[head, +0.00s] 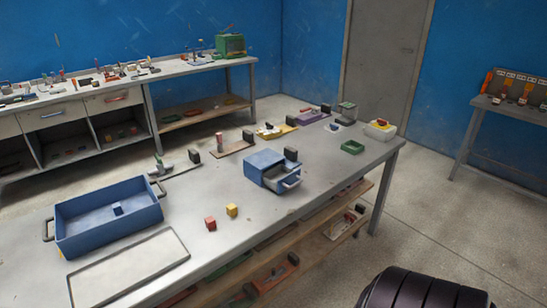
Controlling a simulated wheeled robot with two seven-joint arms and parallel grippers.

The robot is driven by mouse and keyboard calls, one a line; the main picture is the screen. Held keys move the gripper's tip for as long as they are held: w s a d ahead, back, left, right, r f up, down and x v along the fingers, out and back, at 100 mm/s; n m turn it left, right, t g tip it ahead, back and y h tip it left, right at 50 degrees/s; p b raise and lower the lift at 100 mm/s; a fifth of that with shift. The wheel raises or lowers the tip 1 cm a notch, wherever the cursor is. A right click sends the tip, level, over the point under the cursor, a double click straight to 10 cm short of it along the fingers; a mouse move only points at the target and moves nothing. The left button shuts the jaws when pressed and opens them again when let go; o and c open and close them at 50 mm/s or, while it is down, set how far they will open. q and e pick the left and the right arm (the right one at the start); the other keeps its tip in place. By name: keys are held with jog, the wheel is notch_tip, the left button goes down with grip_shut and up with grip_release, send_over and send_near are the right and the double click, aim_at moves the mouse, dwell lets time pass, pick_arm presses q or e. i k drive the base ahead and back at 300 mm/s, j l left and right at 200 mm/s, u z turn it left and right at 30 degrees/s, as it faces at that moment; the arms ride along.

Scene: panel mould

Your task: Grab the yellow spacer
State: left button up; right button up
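The yellow spacer (232,210) is a small yellow block standing on the grey table (205,258), right of the blue tray. A similar red block (210,223) stands just to its left and nearer, with a small gap between them. The top and sides of the yellow spacer show clearly and nothing covers it. Neither of my grippers shows in the head view.
A blue tray (72,222) with handles holds a small blue block (118,210). A pale rectangular panel frame (180,238) lies in front. Behind the spacer stands a blue box (265,158) with its drawer open.

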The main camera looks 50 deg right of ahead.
aim_at(231, 210)
jog(key=z, duration=1.3)
jog(key=i+j, duration=0.1)
jog(key=i+u, duration=0.05)
